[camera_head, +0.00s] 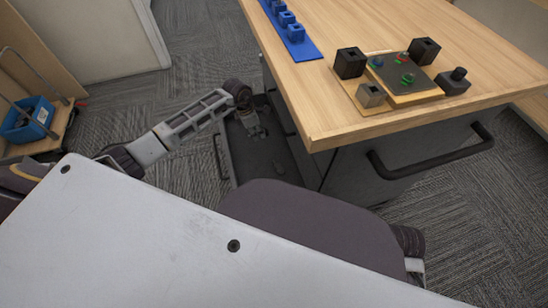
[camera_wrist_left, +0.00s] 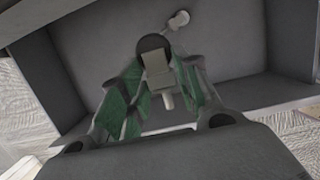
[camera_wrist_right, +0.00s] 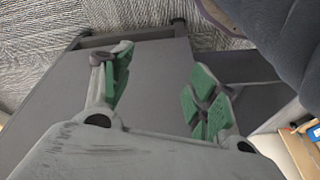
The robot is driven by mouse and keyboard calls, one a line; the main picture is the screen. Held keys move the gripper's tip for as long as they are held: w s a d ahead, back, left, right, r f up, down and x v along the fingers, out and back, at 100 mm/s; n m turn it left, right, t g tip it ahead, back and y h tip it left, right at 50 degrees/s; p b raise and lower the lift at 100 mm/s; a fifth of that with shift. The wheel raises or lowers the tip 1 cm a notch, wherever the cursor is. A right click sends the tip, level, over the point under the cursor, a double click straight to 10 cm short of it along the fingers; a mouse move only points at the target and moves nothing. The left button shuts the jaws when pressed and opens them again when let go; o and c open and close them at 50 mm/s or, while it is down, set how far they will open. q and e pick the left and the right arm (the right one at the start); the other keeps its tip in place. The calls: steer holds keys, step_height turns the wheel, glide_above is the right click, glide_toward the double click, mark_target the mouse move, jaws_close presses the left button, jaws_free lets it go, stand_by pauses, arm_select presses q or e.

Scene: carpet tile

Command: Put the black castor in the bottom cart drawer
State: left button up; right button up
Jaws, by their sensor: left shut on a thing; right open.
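The black castor (camera_wrist_left: 155,43) is between the green pads of my left gripper (camera_wrist_left: 160,85) in the left wrist view; its dark wheel, grey bracket and pale stem show. My left gripper (camera_head: 254,128) is shut on it, over the pulled-out cart drawer (camera_head: 262,158); the drawer's grey floor also shows in the left wrist view (camera_wrist_left: 225,35). Whether the castor touches the floor I cannot tell. My right gripper (camera_wrist_right: 162,90) is open and empty in the right wrist view, in front of a flat grey surface.
A small pale-ended part (camera_wrist_left: 178,20) lies in the drawer. The cart's wooden top (camera_head: 400,25) carries a blue strip of blocks (camera_head: 290,27), black blocks (camera_head: 350,62) and a board (camera_head: 405,80). A black handle (camera_head: 430,155) juts from the cart. A blue crate (camera_head: 28,120) stands at left.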

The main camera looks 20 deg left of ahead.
arm_select(q)
steer(key=shift+w+d, duration=0.1)
arm_select(e)
steer(key=shift+d, duration=0.1)
arm_select(q)
steer(key=b, duration=0.9)
glide_above(264, 165)
steer(key=a, duration=0.1)
steer(key=s+a+x, duration=0.2)
steer(key=x, duration=1.1)
steer(key=shift+f, duration=0.65)
arm_select(e)
steer(key=w+a+f+t+y, duration=0.1)
steer(key=a+f, duration=0.1)
steer(key=f, duration=0.4)
steer(key=a+f+m+t+y, duration=0.1)
steer(key=f+t, duration=0.1)
steer(key=f, duration=0.4)
steer(key=shift+w+a+f, duration=0.35)
steer(key=shift+w, duration=0.05)
arm_select(q)
steer(key=shift+s+a, duration=0.1)
steer(key=shift+a, duration=0.05)
